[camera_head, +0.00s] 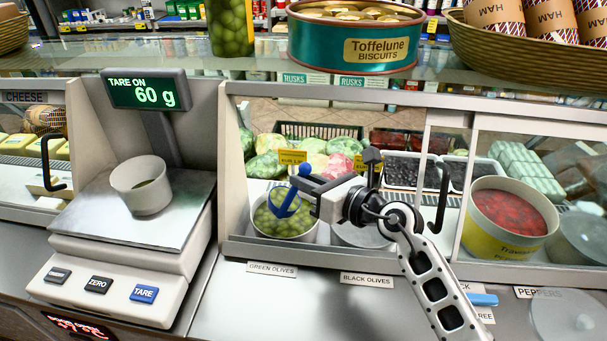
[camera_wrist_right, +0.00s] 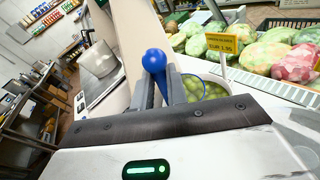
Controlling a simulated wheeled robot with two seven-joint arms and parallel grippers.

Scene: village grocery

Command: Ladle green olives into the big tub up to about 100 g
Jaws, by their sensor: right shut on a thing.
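The white tub (camera_head: 142,197) stands upright on the scale plate, with a little greenish content low inside. The scale display (camera_head: 145,91) reads "TARE ON 60 g". My right gripper (camera_head: 308,190) is shut on the handle of the blue ladle (camera_head: 284,210), over the green olives container (camera_head: 285,236). The ladle's bowl end is at the olives; how deep it sits and its load are unclear. In the right wrist view the ladle's blue knob (camera_wrist_right: 154,60) shows between the fingers (camera_wrist_right: 160,92), with green olives (camera_wrist_right: 208,90) behind. My left gripper is out of view.
A lidded container (camera_head: 360,236) stands right of the olives. The counter glass and upright posts frame the opening, with a glass shelf above holding a biscuit tin (camera_head: 352,38). A pepper tub (camera_head: 508,220) is further right.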

